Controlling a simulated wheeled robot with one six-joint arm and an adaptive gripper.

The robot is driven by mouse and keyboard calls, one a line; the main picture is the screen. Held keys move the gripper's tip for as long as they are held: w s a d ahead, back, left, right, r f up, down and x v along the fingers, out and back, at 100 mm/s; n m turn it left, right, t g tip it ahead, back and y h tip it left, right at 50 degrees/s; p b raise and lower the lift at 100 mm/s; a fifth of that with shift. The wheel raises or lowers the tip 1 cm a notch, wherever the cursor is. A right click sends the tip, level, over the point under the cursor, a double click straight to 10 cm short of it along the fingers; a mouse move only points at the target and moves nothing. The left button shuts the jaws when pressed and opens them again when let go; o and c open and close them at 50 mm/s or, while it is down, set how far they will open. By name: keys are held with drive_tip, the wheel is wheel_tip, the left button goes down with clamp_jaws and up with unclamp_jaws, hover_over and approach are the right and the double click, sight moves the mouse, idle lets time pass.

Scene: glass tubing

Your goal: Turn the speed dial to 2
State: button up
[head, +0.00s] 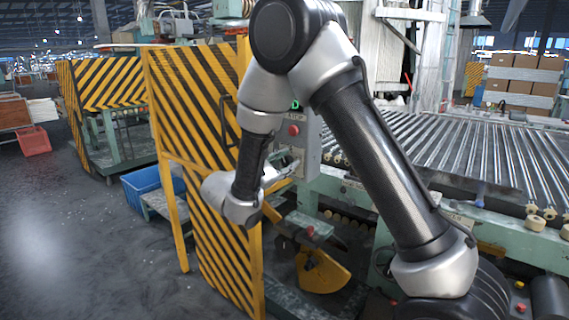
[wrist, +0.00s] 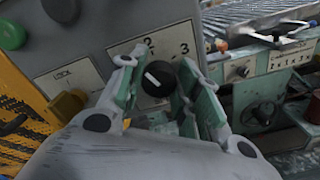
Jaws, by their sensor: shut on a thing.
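The speed dial (wrist: 156,77) is a small black knob with a white pointer line, on a white label plate of the grey control box (head: 309,148). In the wrist view the numbers 2 and 3 show above it; the rest of the scale is covered by a finger. The pointer line slants to the upper left, left of the 2. My gripper (wrist: 158,88) has its green-padded fingers on either side of the dial, shut on it. In the head view my gripper (head: 284,168) is at the front of the box, and the dial cannot be made out.
The box also carries a red button (head: 293,130), a green button (wrist: 12,34) and a yellowish knob (wrist: 68,104) by a LOCK label. A yellow-and-black striped guard (head: 200,110) stands close on the left. A roller conveyor (head: 450,150) runs to the right.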

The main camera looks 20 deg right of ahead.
drive_tip(key=m, duration=0.4)
drive_tip(key=shift+s+f+m, duration=0.1)
drive_tip(key=shift+m, duration=0.2)
idle(0.3)
drive_tip(key=o, duration=1)
drive_tip(key=v, duration=1.2)
